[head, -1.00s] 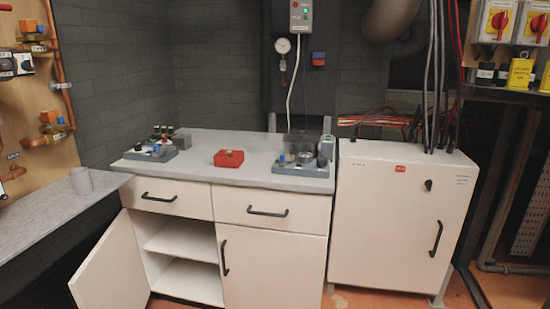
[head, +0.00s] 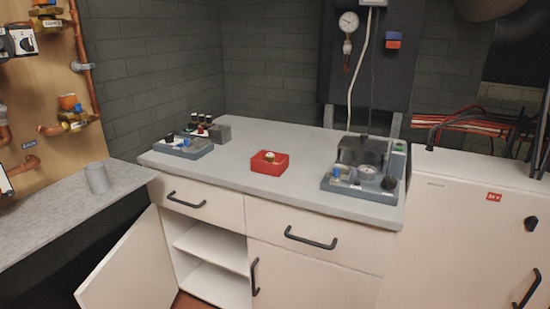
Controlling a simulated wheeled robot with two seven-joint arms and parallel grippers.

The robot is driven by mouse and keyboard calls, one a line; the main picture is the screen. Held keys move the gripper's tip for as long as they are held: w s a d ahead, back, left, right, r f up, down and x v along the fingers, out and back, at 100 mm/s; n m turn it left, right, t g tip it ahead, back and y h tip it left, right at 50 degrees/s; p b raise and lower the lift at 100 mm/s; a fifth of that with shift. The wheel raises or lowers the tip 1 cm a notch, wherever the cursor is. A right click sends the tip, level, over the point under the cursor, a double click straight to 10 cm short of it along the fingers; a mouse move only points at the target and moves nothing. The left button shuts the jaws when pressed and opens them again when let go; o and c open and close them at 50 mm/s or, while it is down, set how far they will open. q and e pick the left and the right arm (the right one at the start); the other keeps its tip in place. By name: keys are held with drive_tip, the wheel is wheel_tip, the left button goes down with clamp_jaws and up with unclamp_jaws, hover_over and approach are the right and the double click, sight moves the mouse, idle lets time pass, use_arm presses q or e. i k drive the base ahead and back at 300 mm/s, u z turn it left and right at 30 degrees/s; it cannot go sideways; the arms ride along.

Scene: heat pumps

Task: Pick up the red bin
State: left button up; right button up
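The red bin (head: 269,163) is a small open-topped box in the head view. It sits on the grey countertop of the white cabinet, near the middle of the top. A small yellowish and dark item (head: 269,156) lies inside it. Neither of my grippers is in view, and nothing touches the bin.
A grey-blue tray (head: 183,147) of small parts stands left of the bin, with a grey block (head: 219,133) beside it. Another tray (head: 362,185) with a gauge stands right. The countertop (head: 225,170) around the bin is clear. A left cabinet door (head: 125,265) hangs open. A grey cup (head: 97,177) stands on the left bench.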

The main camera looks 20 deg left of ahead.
sight(259, 164)
drive_tip(key=u, duration=0.65)
drive_tip(key=i, duration=0.75)
drive_tip(key=u, duration=0.75)
